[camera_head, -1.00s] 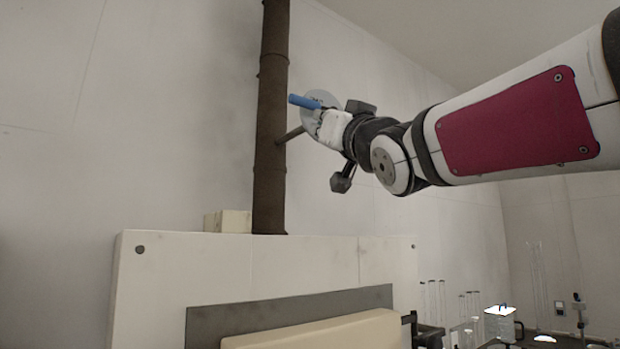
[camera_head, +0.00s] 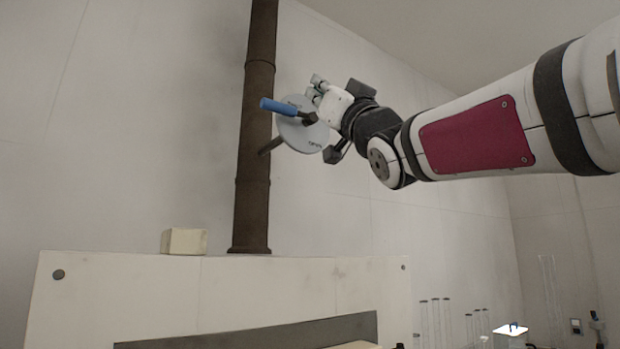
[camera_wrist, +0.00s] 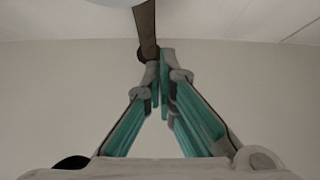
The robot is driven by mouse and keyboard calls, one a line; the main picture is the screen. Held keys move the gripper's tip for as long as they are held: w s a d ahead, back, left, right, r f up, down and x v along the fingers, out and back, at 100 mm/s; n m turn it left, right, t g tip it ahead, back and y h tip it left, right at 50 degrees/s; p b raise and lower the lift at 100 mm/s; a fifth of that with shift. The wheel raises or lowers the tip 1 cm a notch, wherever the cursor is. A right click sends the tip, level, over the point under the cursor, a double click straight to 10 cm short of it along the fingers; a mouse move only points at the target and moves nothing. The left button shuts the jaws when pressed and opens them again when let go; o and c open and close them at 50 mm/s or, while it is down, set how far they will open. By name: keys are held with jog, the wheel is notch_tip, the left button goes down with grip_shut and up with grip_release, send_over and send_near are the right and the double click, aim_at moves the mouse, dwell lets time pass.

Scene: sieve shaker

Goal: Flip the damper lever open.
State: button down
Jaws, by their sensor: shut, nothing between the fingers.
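The damper lever has a blue handle (camera_head: 279,107) on a short brown arm. It points left across a pale grey round plate (camera_head: 303,137) with small lettering. The plate stands out on a shaft from the tall brown pipe (camera_head: 257,150). My gripper (camera_head: 316,84) is shut and empty, just above and right of the lever's arm, by the plate's upper edge. In the wrist view its fingertips (camera_wrist: 163,56) meet at the lower end of a brown bar (camera_wrist: 146,24), with a pale round edge above. I cannot tell whether they touch it. The blue handle is not seen there.
Below is a white cabinet top (camera_head: 220,285) with a cream block (camera_head: 184,241) beside the pipe's foot. Glassware (camera_head: 435,320) stands at the lower right. A plain wall lies behind; the space left of the pipe is clear.

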aim_at(291, 111)
jog(key=p+x, duration=0.4)
jog(key=x, duration=0.5)
jog(key=shift+w+a+f, duration=0.15)
jog(key=shift+w+f, duration=0.05)
jog(key=shift+f, duration=0.4)
jog(key=shift+w+a+f, duration=0.15)
jog(key=shift+w+f, duration=0.05)
jog(key=shift+f, duration=0.45)
jog(key=shift+w+a+f, duration=0.15)
jog(key=shift+w+f, duration=0.05)
jog(key=shift+f, duration=0.4)
